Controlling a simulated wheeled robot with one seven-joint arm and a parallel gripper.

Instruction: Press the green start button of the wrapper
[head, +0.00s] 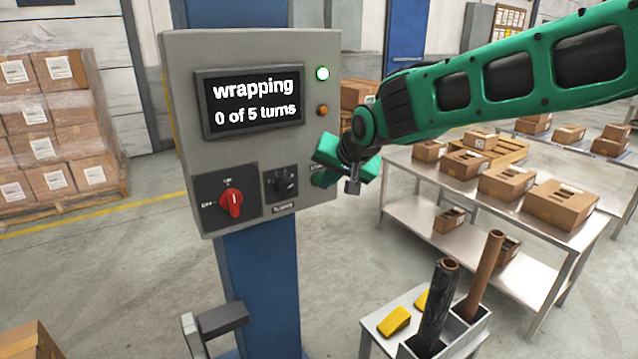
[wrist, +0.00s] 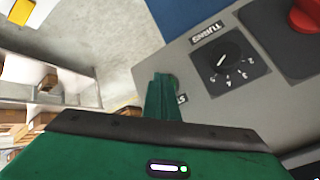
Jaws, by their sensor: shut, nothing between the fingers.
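The wrapper's grey control box (head: 180,130) stands on a blue post. Its screen (head: 252,101) reads "wrapping 0 of 5 turns", and a green lamp (head: 323,73) at its upper right is lit. My green gripper (head: 322,177) is at the box's lower right, fingers toward the panel. In the wrist view the shut, empty fingers (wrist: 163,97) cover most of the start button (wrist: 175,82); only an edge of it and part of its label show. I cannot tell whether the fingertips touch it.
Left of the gripper are a black turns dial (head: 285,185) and a red rotary switch (head: 231,202). An amber lamp (head: 322,110) sits above. A steel table (head: 420,170) with cartons stands right; a holder with tubes (head: 435,310) stands in front. Wrapped cartons (head: 55,120) stand left.

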